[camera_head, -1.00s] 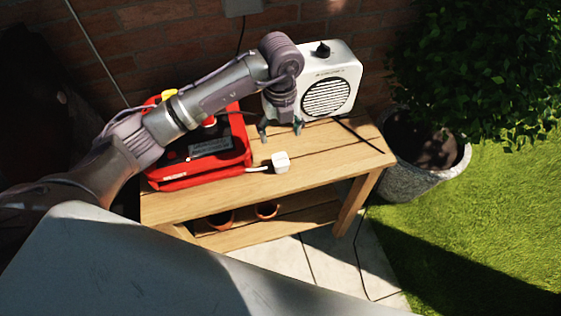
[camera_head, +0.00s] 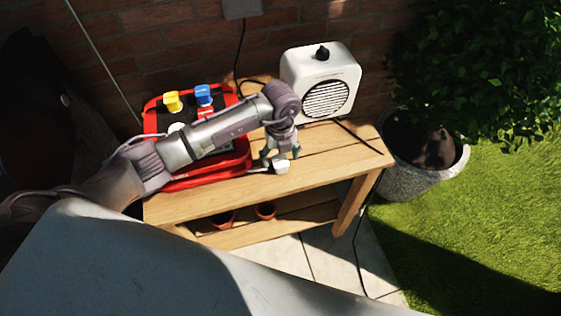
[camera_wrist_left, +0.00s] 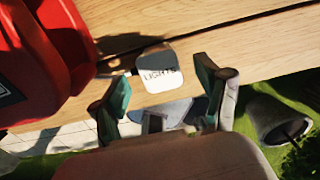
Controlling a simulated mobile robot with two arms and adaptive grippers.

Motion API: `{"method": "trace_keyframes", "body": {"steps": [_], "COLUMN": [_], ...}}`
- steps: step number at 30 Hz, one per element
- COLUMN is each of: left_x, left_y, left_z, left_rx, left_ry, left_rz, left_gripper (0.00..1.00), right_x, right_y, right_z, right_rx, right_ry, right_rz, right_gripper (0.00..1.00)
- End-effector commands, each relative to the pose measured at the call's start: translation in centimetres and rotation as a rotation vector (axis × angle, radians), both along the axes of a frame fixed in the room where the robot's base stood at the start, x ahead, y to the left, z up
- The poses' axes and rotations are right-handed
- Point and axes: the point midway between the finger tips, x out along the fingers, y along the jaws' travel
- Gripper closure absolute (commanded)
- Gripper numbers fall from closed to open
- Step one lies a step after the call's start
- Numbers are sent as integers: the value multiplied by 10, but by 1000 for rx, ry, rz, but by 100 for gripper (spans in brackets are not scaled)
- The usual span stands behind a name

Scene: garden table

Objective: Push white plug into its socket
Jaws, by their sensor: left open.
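The white plug (camera_head: 281,167) lies on the wooden table near its front edge, just right of the red case. In the left wrist view the plug (camera_wrist_left: 158,72) shows a face marked "LIGHTS", and it sits just beyond and between the fingertips. My left gripper (camera_head: 280,154) is open above and around the plug's far side; I cannot tell if it touches it. In the left wrist view the gripper (camera_wrist_left: 161,80) has its two fingers spread with nothing held. A socket for the plug cannot be clearly made out. My right gripper is not in view.
The red case (camera_head: 205,172) with yellow (camera_head: 172,101) and blue (camera_head: 204,95) plugs stands left, partly behind my arm. A white speaker-like box (camera_head: 321,82) stands at the back right. The wooden table (camera_head: 340,168) is bare at right. Small pots (camera_head: 265,210) sit below.

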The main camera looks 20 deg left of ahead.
Motion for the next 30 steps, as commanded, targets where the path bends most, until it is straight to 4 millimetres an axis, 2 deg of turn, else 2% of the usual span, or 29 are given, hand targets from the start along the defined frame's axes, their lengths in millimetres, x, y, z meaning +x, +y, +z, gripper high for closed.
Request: {"method": "trace_keyframes", "body": {"steps": [3, 6, 17, 28, 30], "left_x": [-1, 0, 0, 0, 0], "left_y": [0, 0, 0, 0, 0], "left_z": [-16, -24, -26, -26, -26], "left_rx": [0, 0, 1, 1, 0], "left_ry": [2, 0, -1, -1, -1], "left_rz": [1, 1, 0, 0, 0], "left_gripper": [25, 25, 25, 87, 87], "right_x": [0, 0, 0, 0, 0], "right_y": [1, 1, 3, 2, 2], "right_z": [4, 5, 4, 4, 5], "right_rx": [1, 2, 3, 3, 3], "right_ry": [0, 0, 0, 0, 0], "right_rz": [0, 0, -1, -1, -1], "right_gripper": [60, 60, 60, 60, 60]}}
